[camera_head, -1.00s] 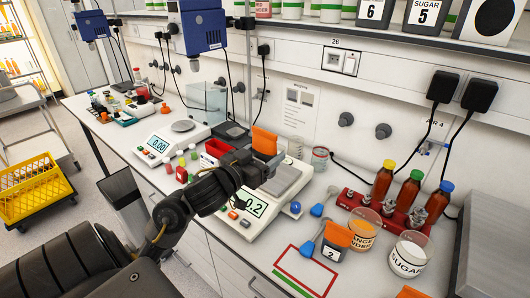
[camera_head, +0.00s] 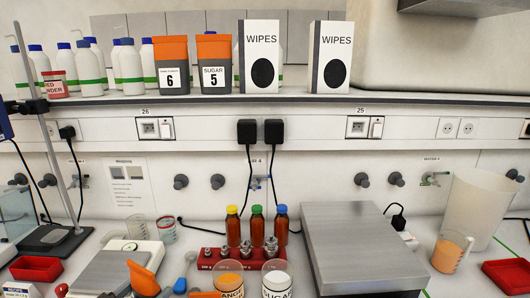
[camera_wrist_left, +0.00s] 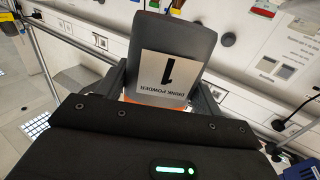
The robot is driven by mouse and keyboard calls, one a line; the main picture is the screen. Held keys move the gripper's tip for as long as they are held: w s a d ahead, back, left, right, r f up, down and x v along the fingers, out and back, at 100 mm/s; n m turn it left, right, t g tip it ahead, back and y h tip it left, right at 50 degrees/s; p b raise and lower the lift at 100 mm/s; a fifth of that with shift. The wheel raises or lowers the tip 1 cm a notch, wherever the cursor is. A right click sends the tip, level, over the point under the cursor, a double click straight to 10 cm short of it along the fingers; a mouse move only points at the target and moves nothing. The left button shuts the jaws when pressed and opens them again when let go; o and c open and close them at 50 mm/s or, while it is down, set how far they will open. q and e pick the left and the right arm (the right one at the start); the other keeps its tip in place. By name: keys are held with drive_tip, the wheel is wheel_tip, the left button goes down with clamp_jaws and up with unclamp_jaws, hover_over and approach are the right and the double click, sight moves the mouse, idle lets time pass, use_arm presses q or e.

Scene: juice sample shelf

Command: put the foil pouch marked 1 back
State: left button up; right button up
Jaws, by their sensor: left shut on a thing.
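The foil pouch marked 1 (camera_wrist_left: 175,50) has a dark grey body and a white label reading "1 DRINK POWDER", upside down in the left wrist view. My left gripper (camera_wrist_left: 160,98) is shut on its orange end. On the shelf (camera_head: 300,97), orange-topped grey pouches marked 6 (camera_head: 172,78) and 5 (camera_head: 213,78) stand upright side by side. My right gripper is not in view.
Two wipes boxes (camera_head: 259,57) (camera_head: 331,57) stand right of pouch 5, with a gap between them. White bottles (camera_head: 130,65) crowd the shelf's left. Below are a red rack (camera_head: 238,259) of brown bottles, cups, and a grey plate-topped device (camera_head: 362,245).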

use_arm(q)
wheel_tip(320, 180, down, 6)
drive_tip(key=s+d, duration=0.2)
drive_tip(key=d, duration=0.1)
drive_tip(key=a+n+y, duration=0.1)
drive_tip(key=w+a+r+n+t+y, duration=0.1)
drive_tip(key=y, duration=0.1)
drive_tip(key=w+a+n+y, duration=0.1)
drive_tip(key=shift+a+r, duration=0.2)
drive_tip(key=shift+r, duration=0.15)
drive_tip(key=shift+d+r+n+t+y, duration=0.1)
drive_tip(key=shift+n+t+y, duration=0.2)
drive_tip(key=shift+n+y, duration=0.5)
drive_tip(key=shift+w+d+r+y, duration=0.15)
drive_tip(key=shift+d+y, duration=0.2)
drive_tip(key=shift+y, duration=0.35)
drive_tip(key=shift+w+d+r+y, duration=0.15)
drive_tip(key=shift+d+r, duration=0.15)
drive_tip(key=shift+d, duration=0.3)
drive_tip(key=shift+s+d+r+y, duration=0.15)
drive_tip(key=shift+d+r, duration=0.15)
drive_tip(key=shift+d, duration=0.25)
drive_tip(key=shift+w, duration=0.1)
